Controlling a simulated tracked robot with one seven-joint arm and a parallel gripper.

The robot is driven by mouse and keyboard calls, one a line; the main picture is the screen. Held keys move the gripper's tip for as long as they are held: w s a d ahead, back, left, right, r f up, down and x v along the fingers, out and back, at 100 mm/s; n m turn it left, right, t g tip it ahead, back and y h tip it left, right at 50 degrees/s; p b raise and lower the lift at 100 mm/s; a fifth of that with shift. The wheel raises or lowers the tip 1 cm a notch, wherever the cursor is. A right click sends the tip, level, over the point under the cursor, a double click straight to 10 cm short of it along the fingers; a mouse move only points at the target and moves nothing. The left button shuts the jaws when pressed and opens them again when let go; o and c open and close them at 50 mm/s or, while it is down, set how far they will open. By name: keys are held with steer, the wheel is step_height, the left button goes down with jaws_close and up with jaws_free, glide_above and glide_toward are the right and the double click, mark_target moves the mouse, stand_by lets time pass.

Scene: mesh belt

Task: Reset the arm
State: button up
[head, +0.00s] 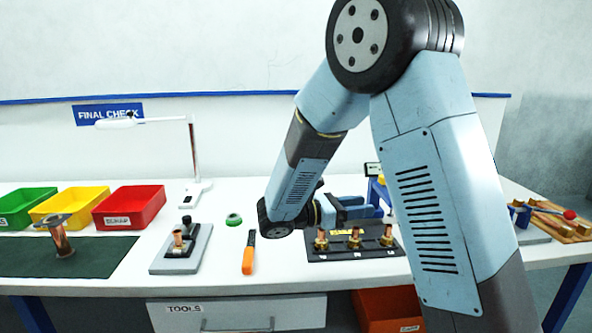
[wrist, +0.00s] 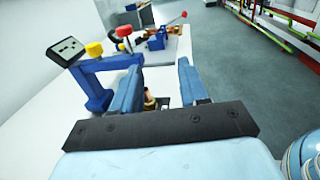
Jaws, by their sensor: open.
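My arm is light blue and grey and reaches over the white workbench (head: 215,215) in the head view. My gripper (head: 368,207) points to the right, low above the bench, just behind a black plate (head: 340,254) with several brass and copper fittings (head: 354,238). In the wrist view my gripper (wrist: 160,82) has its two blue fingers well apart. A small copper and brass piece (wrist: 149,101) shows in the gap, beyond the jaw base; I see nothing gripped. My arm hides part of the bench.
A blue stand with a grey display (wrist: 68,48) is close to the left finger. Green (head: 28,204), yellow (head: 70,203) and red (head: 128,206) bins, a lamp (head: 193,160), a grey-based fixture (head: 182,248) and an orange-handled tool (head: 248,256) are left of my gripper.

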steer(key=s+d+r+m+g+y, duration=0.3)
steer(key=s+d+m+g+y, duration=0.2)
steer(key=s+d+m+y, duration=0.5)
steer(key=s+a+r+m+t+y, duration=0.1)
steer(key=s+r+m+t+y, duration=0.1)
steer(key=s+m, duration=0.3)
steer(key=s+r+m+t+y, duration=0.3)
steer(key=s+m+t+y, duration=0.1)
steer(key=s, duration=0.4)
steer(key=shift+s+a+r+m+t+y, duration=0.2)
steer(key=shift+a+m+t+y, duration=0.15)
steer(key=shift+m+y, duration=0.45)
